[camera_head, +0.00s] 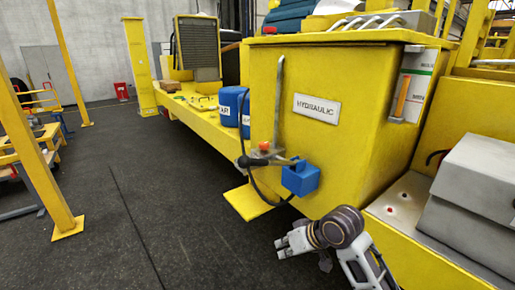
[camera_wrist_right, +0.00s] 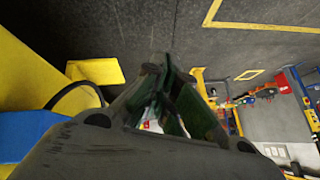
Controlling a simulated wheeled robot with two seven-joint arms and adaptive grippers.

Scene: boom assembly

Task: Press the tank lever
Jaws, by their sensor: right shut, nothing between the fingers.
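The yellow tank (camera_head: 335,140) labelled HYDRAULIC stands at the centre right in the head view. On its left face are a grey upright rod (camera_head: 279,95), a short lever with a black grip (camera_head: 249,162), a red knob (camera_head: 264,146) and a blue block (camera_head: 300,178). I cannot tell for certain which bar is the tank lever. My right gripper (camera_head: 283,243) is shut and empty, low in front of the tank, below and apart from the blue block. In the right wrist view its fingers (camera_wrist_right: 168,68) meet, and the blue block (camera_wrist_right: 25,135) shows at the left edge. My left gripper is out of view.
A yellow step plate (camera_head: 255,203) juts out below the lever, and a black hose (camera_head: 256,185) hangs beside it. Blue canisters (camera_head: 230,107) stand on the yellow deck behind. A grey box (camera_head: 475,180) is at the right. The dark floor (camera_head: 170,220) at the left is open.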

